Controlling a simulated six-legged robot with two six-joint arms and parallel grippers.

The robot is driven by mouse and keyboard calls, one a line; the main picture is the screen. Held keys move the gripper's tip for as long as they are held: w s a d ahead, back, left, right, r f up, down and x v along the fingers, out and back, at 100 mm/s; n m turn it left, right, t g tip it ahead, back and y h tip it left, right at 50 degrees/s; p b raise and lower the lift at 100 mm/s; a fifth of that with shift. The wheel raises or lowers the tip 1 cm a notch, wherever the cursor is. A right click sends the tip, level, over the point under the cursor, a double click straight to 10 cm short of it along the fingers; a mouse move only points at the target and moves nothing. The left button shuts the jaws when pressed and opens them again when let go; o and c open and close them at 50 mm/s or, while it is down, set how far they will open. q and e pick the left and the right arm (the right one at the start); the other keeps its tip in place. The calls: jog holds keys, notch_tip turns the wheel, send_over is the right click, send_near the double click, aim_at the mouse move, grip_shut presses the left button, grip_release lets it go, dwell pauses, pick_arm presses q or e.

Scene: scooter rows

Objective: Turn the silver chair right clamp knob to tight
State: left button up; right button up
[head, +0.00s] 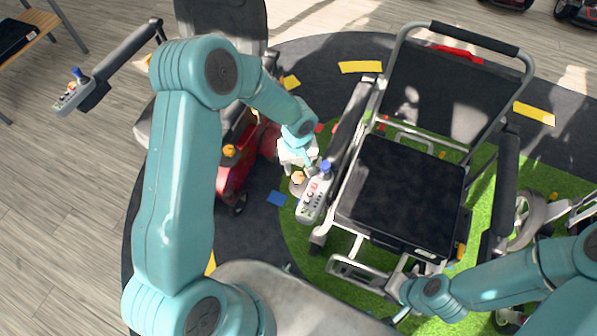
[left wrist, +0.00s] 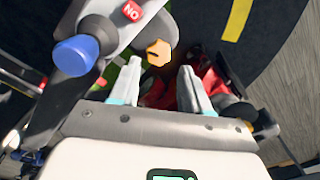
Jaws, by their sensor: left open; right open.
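The silver chair (head: 410,190) stands on the green mat with its black seat towards me. Its control panel (head: 315,198) with a blue joystick is on the armrest at the picture's left. An orange knob (head: 298,177), seemingly the right clamp knob, sits beside this panel; the left wrist view shows the orange knob (left wrist: 158,52) on a grey round base, just beyond my fingertips. My left gripper (head: 297,165) is open and empty above the knob; its two pale fingers (left wrist: 168,75) are apart. My right gripper (head: 400,292) is open, low in front of the chair, its fingers hardly visible.
A red scooter (head: 232,175) with another orange knob stands close left of my left gripper. The blue joystick (left wrist: 77,54) is near the left fingers. A second armrest panel (head: 72,95) juts out at upper left.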

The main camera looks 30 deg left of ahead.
aim_at(298, 176)
pick_arm(q)
jog(key=shift+f, duration=2.35)
jog(key=shift+w, duration=0.1)
jog(key=c, duration=0.8)
